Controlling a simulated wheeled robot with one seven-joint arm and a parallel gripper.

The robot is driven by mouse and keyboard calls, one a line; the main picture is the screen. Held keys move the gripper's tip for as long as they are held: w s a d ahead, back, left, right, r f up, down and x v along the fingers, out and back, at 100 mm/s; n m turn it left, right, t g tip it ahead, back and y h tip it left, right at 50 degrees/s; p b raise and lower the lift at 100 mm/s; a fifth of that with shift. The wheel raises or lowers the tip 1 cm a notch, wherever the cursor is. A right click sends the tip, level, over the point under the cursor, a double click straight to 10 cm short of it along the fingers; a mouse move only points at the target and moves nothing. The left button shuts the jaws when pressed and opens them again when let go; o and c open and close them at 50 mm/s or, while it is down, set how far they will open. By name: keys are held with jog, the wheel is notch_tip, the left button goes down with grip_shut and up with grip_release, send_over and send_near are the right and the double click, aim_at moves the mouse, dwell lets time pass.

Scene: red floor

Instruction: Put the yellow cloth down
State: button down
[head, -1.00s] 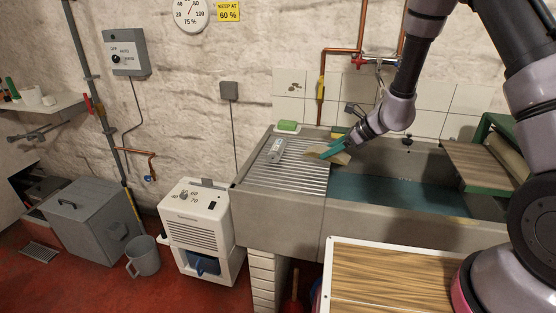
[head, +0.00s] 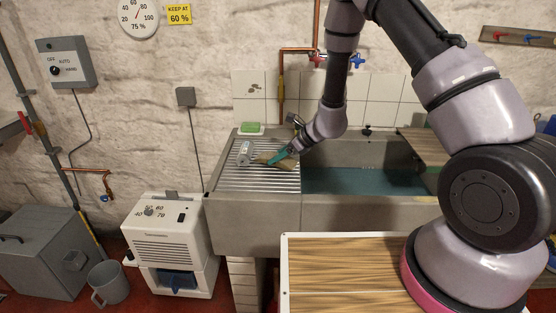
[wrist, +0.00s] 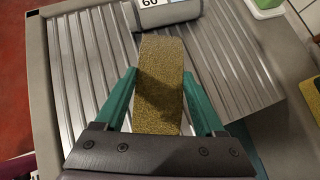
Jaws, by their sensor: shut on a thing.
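The yellow cloth (wrist: 160,60) is a narrow, rough, mustard-coloured strip between my teal fingers in the wrist view. In the head view it shows as a small brownish-yellow piece (head: 262,160) at the fingertips. My gripper (head: 280,157), also in the wrist view (wrist: 160,78), is shut on the cloth over the ribbed drainboard (head: 235,180) left of the sink basin. The cloth's far end points towards a grey cylinder-like item with a white label (wrist: 165,10). Whether the cloth touches the ribs cannot be told.
The grey labelled item lies on the drainboard (head: 245,153), with a green sponge-like block (head: 251,128) behind it. The water-filled basin (head: 365,182) is to the right. Bare ribs show left of the cloth. A wood-topped surface (head: 340,265) stands in front.

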jog(key=shift+f, duration=0.7)
jog(key=shift+f, duration=0.1)
grip_release()
